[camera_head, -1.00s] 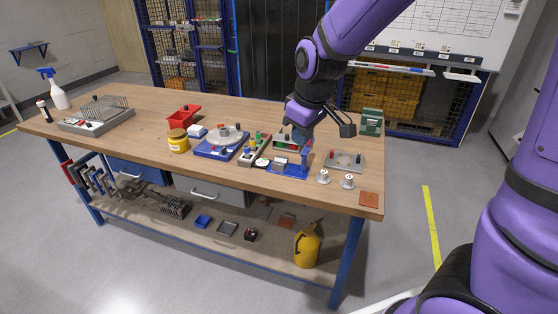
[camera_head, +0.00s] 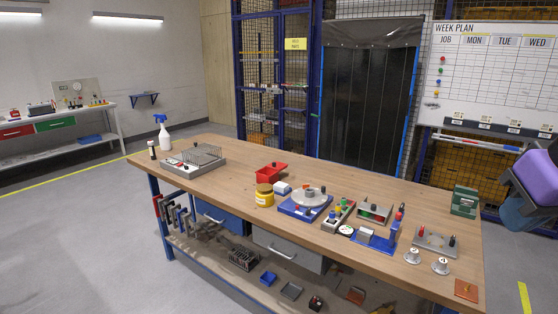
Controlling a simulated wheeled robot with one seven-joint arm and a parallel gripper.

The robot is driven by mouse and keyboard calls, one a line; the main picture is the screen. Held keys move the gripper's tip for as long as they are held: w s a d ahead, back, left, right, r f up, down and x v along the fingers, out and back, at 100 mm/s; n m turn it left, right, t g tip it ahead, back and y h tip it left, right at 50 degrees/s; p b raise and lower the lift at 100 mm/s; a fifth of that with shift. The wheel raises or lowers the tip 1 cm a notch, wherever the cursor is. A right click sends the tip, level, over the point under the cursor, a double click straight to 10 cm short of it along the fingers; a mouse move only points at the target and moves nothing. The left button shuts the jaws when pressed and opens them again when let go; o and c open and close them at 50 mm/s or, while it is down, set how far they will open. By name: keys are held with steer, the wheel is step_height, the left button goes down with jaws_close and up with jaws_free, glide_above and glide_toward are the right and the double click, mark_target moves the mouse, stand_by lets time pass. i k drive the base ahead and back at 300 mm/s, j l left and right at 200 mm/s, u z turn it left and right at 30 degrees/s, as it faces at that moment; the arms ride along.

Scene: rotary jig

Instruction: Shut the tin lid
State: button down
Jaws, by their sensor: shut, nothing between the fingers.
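No object is clearly marked as the tin. A small green box (camera_head: 464,201) stands at the right end of the workbench and looks closed. A small red box (camera_head: 270,171) near the middle back of the bench seems to have a flap slanting out on its right. I cannot tell which of them, if either, is the tin. Only part of my purple wrist shows at the right edge, to the right of the green box. My gripper's fingers are out of the picture.
The wooden workbench (camera_head: 225,188) carries a wire-topped grey unit (camera_head: 193,160), a yellow jar (camera_head: 264,196), a blue rotary fixture (camera_head: 304,205), a blue stand (camera_head: 378,240) and two white knobs (camera_head: 440,265). A spray bottle (camera_head: 163,135) stands at the far left. The bench's back strip is mostly clear.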

mark_target(274, 165)
steer(key=i+j, duration=0.3)
steer(key=i+j+z, duration=0.1)
steer(key=i+j, duration=0.15)
steer(key=j, duration=0.2)
steer(key=i+j, duration=0.3)
steer(key=i+j+z, duration=0.1)
steer(key=i+j, duration=0.15)
steer(key=j, duration=0.25)
steer(key=i+j, duration=0.3)
steer(key=j, duration=0.15)
steer(key=i+j+z, duration=0.1)
steer(key=i+j, duration=0.15)
steer(key=j, duration=0.15)
steer(key=i+j, duration=0.25)
steer(key=j, duration=0.2)
steer(key=i+j+z, duration=0.1)
steer(key=i+j, duration=0.15)
steer(key=j, duration=0.2)
